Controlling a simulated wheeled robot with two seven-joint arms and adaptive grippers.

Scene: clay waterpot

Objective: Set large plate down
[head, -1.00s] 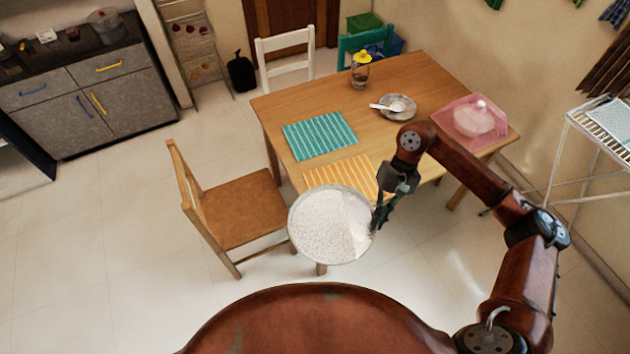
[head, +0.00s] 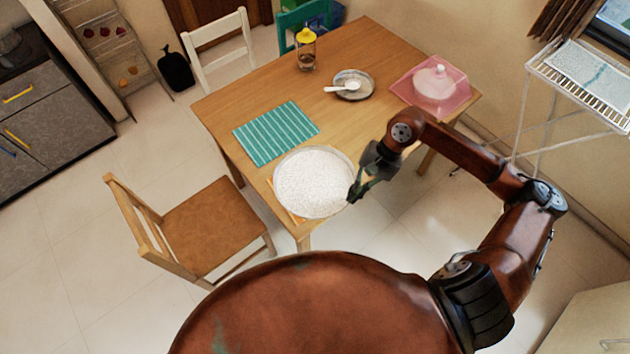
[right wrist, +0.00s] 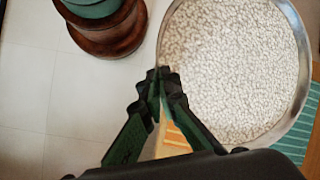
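The large plate (head: 314,183) is round, speckled white with a metallic rim. It lies over the near corner of the wooden table and covers most of the orange striped placemat (head: 298,217). My right gripper (head: 358,190) is at the plate's right edge. In the right wrist view, the fingers (right wrist: 162,82) are closed together at the rim of the plate (right wrist: 235,70), which looks gripped between them. I cannot tell whether the plate touches the table or hovers just above it. My left gripper is not in view.
The wooden table (head: 365,50) also bears a teal striped placemat (head: 275,133), a small plate with a spoon (head: 354,85), a yellow-topped jar (head: 306,50) and a pink cover (head: 431,87). A wooden chair (head: 215,222) stands at the left, a drying rack (head: 580,85) at the right.

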